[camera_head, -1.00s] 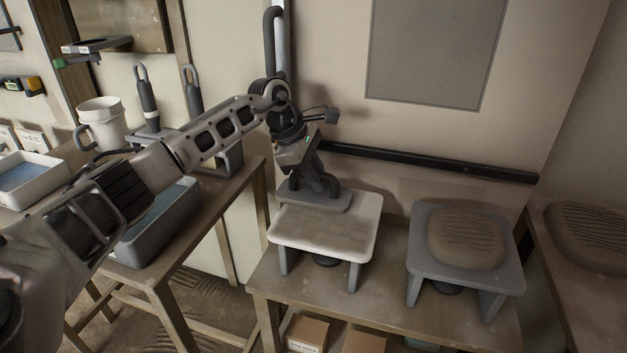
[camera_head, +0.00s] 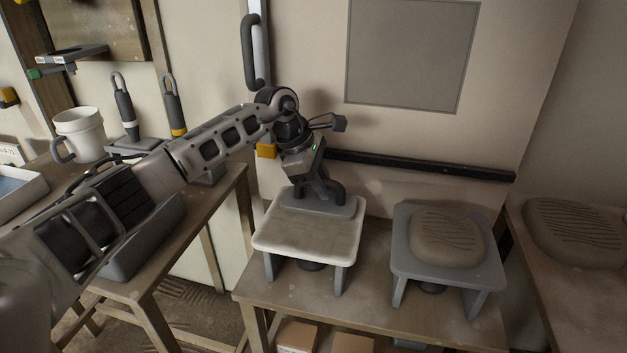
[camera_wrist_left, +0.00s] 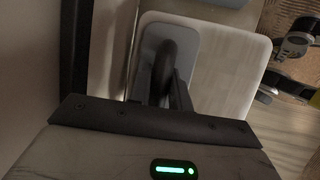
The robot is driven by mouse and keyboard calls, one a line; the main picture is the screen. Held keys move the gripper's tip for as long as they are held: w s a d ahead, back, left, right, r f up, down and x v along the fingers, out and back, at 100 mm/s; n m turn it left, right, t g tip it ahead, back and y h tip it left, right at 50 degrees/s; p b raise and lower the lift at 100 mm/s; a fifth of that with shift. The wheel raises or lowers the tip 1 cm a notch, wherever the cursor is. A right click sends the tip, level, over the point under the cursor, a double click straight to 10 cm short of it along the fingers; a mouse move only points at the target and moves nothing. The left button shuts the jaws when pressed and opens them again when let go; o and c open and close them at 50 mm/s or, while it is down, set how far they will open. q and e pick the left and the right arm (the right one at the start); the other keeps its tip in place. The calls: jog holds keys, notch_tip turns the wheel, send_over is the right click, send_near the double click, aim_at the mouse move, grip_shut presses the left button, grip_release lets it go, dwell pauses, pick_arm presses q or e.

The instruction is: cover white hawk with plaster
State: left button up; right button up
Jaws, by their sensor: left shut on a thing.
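The white hawk (camera_head: 300,245) rests on a stand on the low table in the head view. Its top carries a beige layer inside a pale rim. It also shows in the left wrist view (camera_wrist_left: 235,75). My left gripper (camera_head: 325,182) is shut on the dark handle of a grey trowel (camera_head: 345,208). The trowel's plate lies flat along the hawk's far edge, overlapping it; I cannot tell if they touch. The trowel also shows in the left wrist view (camera_wrist_left: 186,38). A grey hawk (camera_head: 408,262) to the right bears a mound of brown plaster (camera_head: 446,240). My right gripper is out of view.
A wall with a dark rail (camera_head: 420,165) and a grey panel (camera_head: 410,55) stands close behind. The left bench holds a white bucket (camera_head: 80,135) and upright tools (camera_head: 125,108). Another plaster mound (camera_head: 575,232) lies on the right bench. Boxes (camera_head: 298,337) sit below the table.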

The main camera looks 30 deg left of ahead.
aim_at(342, 185)
pick_arm(q)
jog(key=shift+w+d, duration=0.25)
jog(key=shift+d, duration=0.8)
jog(key=shift+w+d, duration=0.2)
jog(key=shift+d, duration=0.8)
jog(key=shift+s+a, duration=0.35)
jog(key=shift+a, duration=1.15)
jog(key=shift+s+a, duration=0.35)
jog(key=shift+a, duration=1.1)
jog(key=shift+s+a, duration=0.35)
jog(key=shift+a, duration=1.15)
notch_tip(342, 185, up, 7)
jog(key=p, duration=0.5)
